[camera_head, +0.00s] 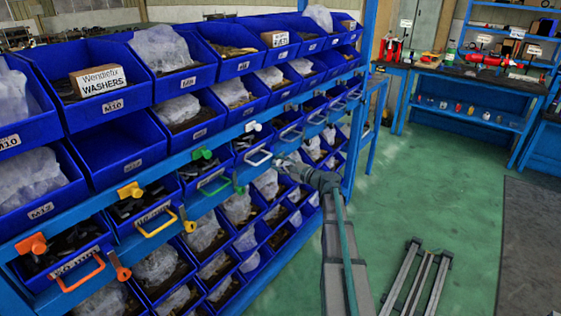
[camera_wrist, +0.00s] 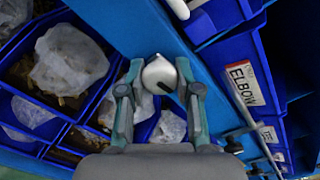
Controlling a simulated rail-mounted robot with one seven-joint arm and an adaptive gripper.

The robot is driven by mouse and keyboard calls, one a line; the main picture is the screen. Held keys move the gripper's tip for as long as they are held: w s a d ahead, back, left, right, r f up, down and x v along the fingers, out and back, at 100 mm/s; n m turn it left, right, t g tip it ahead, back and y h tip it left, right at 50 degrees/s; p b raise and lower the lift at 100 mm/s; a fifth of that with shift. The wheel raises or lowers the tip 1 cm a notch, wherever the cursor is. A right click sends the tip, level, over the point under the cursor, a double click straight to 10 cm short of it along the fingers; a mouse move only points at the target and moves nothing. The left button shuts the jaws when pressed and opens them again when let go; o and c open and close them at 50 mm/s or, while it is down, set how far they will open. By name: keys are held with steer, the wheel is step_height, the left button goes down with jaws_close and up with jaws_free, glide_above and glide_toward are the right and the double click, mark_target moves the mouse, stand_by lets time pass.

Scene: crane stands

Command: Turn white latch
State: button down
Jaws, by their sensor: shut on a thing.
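A white latch (camera_wrist: 158,73) with a rounded end shows in the wrist view, on the edge of a blue shelf rail. My gripper (camera_wrist: 160,82) is shut on it, with one finger on each side. In the head view my gripper (camera_head: 283,160) is at the rail, just right of a white handle (camera_head: 258,158), and hides the held latch. Another white latch-like piece (camera_head: 253,127) sits above that handle on the upper rail.
Green (camera_head: 203,153), yellow (camera_head: 130,190) and orange (camera_head: 33,243) latches line the rack to the left. Blue bins (camera_head: 115,148) with bagged parts crowd above and below. A bin labelled ELBOW (camera_wrist: 243,83) is close on the right in the wrist view. Green floor (camera_head: 420,190) is open to the right.

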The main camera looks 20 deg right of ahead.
steer(key=shift+w+r+m+p, duration=0.15)
steer(key=shift+m+p, duration=0.15)
steer(key=shift+m, duration=0.3)
steer(key=c, duration=0.8)
jaws_free()
steer(key=shift+a, duration=0.15)
steer(key=v, duration=1.2)
